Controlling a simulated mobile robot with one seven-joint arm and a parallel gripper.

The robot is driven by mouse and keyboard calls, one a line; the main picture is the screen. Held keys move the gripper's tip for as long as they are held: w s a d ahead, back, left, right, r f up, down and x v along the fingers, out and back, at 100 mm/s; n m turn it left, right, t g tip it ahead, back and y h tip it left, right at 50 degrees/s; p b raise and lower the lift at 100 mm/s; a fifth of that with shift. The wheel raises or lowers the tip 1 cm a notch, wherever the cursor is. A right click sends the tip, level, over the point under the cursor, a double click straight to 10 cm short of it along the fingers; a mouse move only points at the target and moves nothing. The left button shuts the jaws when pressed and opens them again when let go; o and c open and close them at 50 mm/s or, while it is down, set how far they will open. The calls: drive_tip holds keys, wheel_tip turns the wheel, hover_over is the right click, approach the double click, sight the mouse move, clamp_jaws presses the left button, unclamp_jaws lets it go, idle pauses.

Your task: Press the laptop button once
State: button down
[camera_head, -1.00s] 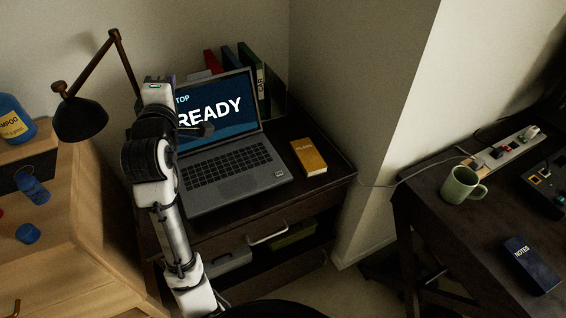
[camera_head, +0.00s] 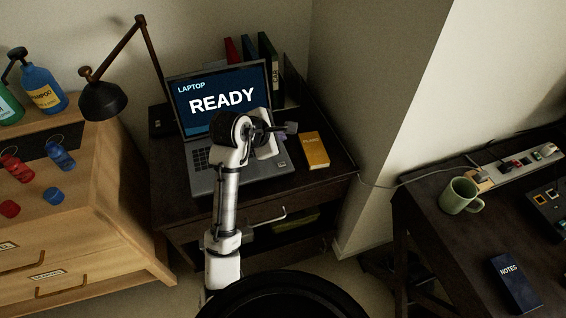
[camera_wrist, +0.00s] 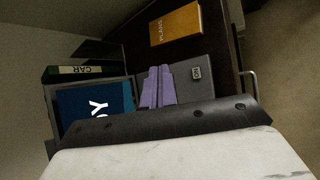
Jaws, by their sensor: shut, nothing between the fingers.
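The laptop (camera_head: 204,179) stands open on a dark desk, its screen (camera_head: 217,98) reading "LAPTOP READY". In the wrist view a small dark labelled key or button (camera_wrist: 196,73) shows on the grey palm rest, and the screen (camera_wrist: 97,106) is at the left. My gripper (camera_head: 291,128) hangs over the right side of the laptop. In the wrist view its purple fingers (camera_wrist: 159,86) are together and empty, left of the small button and apart from it in the picture. The arm hides much of the keyboard; I cannot tell the fingertips' height above it.
A yellow "PLANS" book (camera_head: 314,151) lies right of the laptop. Upright binders (camera_head: 268,68) stand behind the screen, and a black lamp (camera_head: 103,100) is at left. A green mug (camera_head: 459,196) and a notebook (camera_head: 514,283) are on the right desk.

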drive_tip(key=b, duration=0.9)
hover_over(283, 164)
drive_tip(key=s+a, duration=0.1)
wheel_tip(283, 164, down, 8)
drive_tip(key=shift+r, duration=0.15)
drive_tip(key=shift+a+f, duration=0.1)
drive_tip(key=shift+f, duration=0.4)
drive_tip(key=shift+f, duration=0.1)
idle(1.0)
drive_tip(key=shift+f, duration=0.35)
drive_tip(key=shift+s+f, duration=0.15)
drive_tip(key=shift+f, duration=0.75)
idle(1.0)
drive_tip(key=shift+r+p, duration=0.95)
drive_tip(key=shift+p, duration=0.2)
drive_tip(key=shift+w, duration=0.2)
